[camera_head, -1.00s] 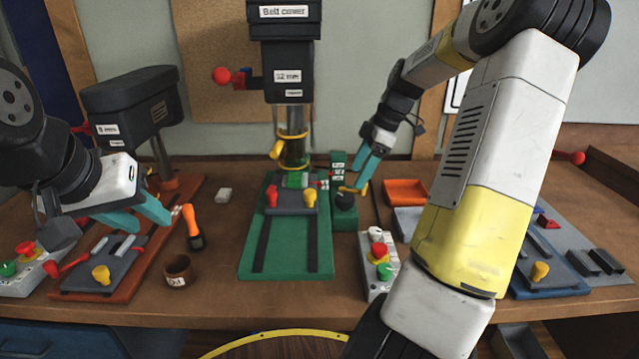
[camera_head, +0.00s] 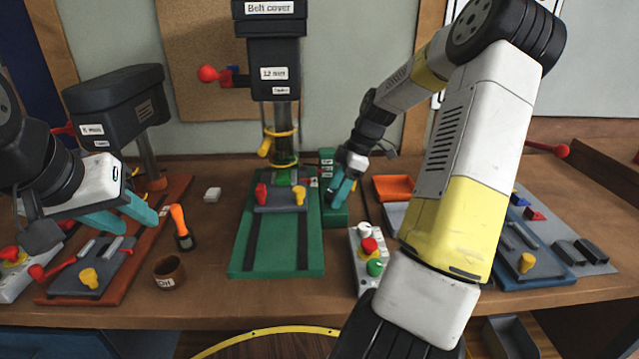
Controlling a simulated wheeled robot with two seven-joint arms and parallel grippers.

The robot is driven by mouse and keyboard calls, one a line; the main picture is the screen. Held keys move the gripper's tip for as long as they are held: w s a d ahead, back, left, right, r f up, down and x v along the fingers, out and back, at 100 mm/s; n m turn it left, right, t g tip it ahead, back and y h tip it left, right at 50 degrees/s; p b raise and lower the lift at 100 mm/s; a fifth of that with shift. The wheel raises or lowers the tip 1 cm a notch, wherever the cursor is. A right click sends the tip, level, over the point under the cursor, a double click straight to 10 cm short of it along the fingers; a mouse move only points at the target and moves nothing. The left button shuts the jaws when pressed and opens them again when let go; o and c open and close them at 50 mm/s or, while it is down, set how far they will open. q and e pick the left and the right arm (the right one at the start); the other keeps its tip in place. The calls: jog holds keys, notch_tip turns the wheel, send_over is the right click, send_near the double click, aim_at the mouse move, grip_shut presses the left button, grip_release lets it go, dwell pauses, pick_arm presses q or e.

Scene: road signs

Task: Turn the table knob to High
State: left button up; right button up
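A green box (camera_head: 328,160) with small white labels stands on the table just right of the middle drill press's green base (camera_head: 236,262). My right gripper (camera_head: 338,196) points down at the lower front of this box, with its teal fingers at the knob's place. The fingers hide the dark knob, so its setting cannot be read. Whether they are closed on it cannot be told. My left gripper (camera_head: 124,216) is open and empty, with its teal fingers apart above the left machine's red base (camera_head: 172,197).
A control box (camera_head: 366,262) with white, red and green buttons stands in front of my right gripper. An orange tray (camera_head: 394,187) lies to its right. The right forearm covers part of the right side.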

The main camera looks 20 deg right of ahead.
jog(key=c, duration=1.1)
jog(key=shift+o, duration=0.3)
jog(key=shift+m, duration=0.3)
jog(key=m+t, duration=0.1)
jog(key=m, duration=0.2)
jog(key=shift+s+m+h, duration=0.15)
jog(key=shift+m+h, duration=0.15)
jog(key=shift+h, duration=0.1)
jog(key=m, duration=0.1)
jog(key=m+t, duration=0.1)
jog(key=m, duration=0.1)
jog(key=shift+a+r+m+t+h, duration=0.1)
jog(key=shift+a+m+t+h, duration=0.05)
jog(key=shift+m+t+h, duration=0.2)
jog(key=m+h, duration=0.1)
jog(key=m, duration=0.1)
jog(key=m+h, duration=0.1)
jog(key=m, duration=0.2)
jog(key=shift+a+t, duration=0.2)
jog(key=shift+t, duration=0.15)
jog(key=shift+m+h, duration=0.55)
jog(key=shift+m, duration=0.9)
